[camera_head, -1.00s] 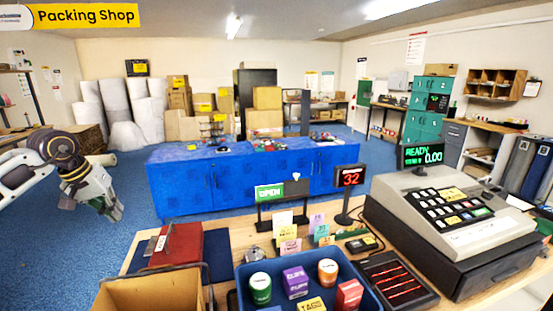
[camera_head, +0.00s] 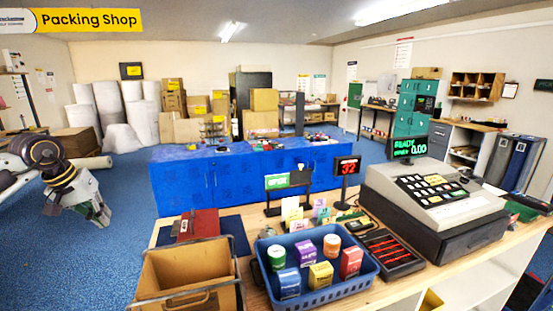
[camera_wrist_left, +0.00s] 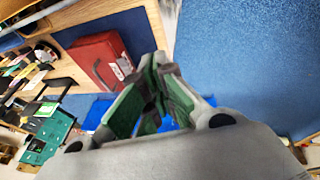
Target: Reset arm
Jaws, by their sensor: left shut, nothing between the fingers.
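My left gripper (camera_head: 103,218) hangs at the left of the head view, over the blue carpet and apart from the counter. It is shut and empty. Its green-lined fingers also show in the left wrist view (camera_wrist_left: 158,62), pointing past the counter edge, near a red box. My right gripper is not in view.
A wooden counter (camera_head: 400,287) fills the front. On it are an open carton (camera_head: 160,268), a red box (camera_head: 199,224), a blue basket (camera_head: 318,297) of small boxes and tins, and a cash register (camera_head: 440,193). A blue cabinet (camera_head: 230,185) stands behind. The carpet (camera_head: 110,262) around my left gripper is clear.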

